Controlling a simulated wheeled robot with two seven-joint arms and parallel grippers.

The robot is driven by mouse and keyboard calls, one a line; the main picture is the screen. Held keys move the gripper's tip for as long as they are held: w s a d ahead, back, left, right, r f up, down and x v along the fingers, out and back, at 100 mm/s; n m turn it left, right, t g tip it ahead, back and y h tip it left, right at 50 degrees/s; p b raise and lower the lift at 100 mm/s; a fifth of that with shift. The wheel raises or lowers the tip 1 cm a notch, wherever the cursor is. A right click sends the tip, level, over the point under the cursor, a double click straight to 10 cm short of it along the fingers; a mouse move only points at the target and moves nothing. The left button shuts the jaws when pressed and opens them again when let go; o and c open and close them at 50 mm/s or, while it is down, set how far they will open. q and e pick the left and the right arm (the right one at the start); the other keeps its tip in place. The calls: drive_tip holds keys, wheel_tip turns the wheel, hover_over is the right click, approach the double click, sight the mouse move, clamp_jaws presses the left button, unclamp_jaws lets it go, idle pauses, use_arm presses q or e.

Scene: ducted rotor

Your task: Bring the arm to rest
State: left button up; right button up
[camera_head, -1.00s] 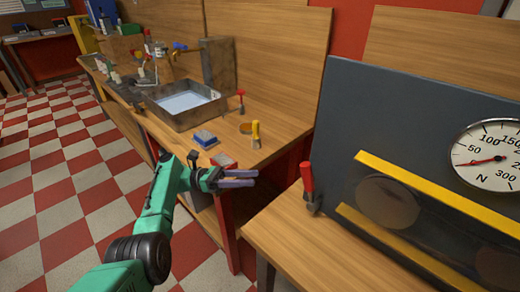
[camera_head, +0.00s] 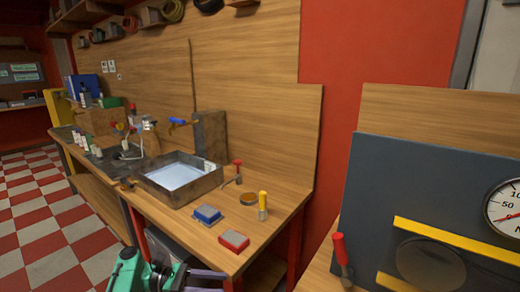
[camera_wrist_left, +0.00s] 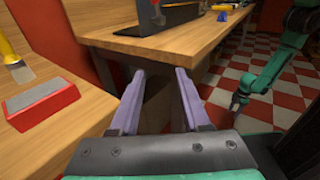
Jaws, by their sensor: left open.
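My left gripper (camera_head: 205,279) is low in the head view, partly cut off by the bottom edge, in front of the workbench (camera_head: 180,225). In the left wrist view, its two grey-purple fingers (camera_wrist_left: 158,75) are spread apart with nothing between them. Past the fingertips are a bench edge and shadow. A green arm, which looks like my right one, hangs at the right of that view. Its small dark gripper (camera_wrist_left: 238,104) hangs over the checkered floor, too small to tell its jaws. The right gripper does not show in the head view.
A dark gauge panel (camera_head: 410,190) and red-handled tool (camera_head: 340,252) stand at right. Checkered floor (camera_head: 40,215) is clear at left.

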use_arm(q)
drive_tip(key=s+a+f+m+y, duration=0.3)
drive_tip(key=s+f+m+y, duration=0.15)
drive_tip(key=f, duration=0.35)
drive_tip(key=s+a+f+m+y, duration=0.25)
drive_tip(key=s+f+y, duration=0.2)
drive_tip(key=f, duration=0.35)
drive_tip(key=s+a+r+m+t+y, duration=0.2)
drive_tip(key=s+a+r+m+y, duration=0.15)
drive_tip(key=s+m, duration=0.3)
drive_tip(key=s+a+r+m+t+y, duration=0.2)
drive_tip(key=s+a+m+y, duration=0.1)
drive_tip(key=s+m+y, duration=0.3)
wheel_tip(320, 180, down, 23)
drive_tip(key=s+g+h+p, duration=0.1)
drive_tip(key=s+g+h, duration=0.1)
drive_tip(key=s, duration=0.1)
drive_tip(key=s+a+f+m+g, duration=0.1)
drive_tip(key=s+a+f, duration=0.1)
drive_tip(key=s+f, duration=1)
drive_tip(key=s, duration=0.3)
drive_tip(key=shift+s+a+y+p, duration=0.25)
drive_tip(key=shift+s+y+p, duration=0.1)
drive_tip(key=shift+s, duration=0.05)
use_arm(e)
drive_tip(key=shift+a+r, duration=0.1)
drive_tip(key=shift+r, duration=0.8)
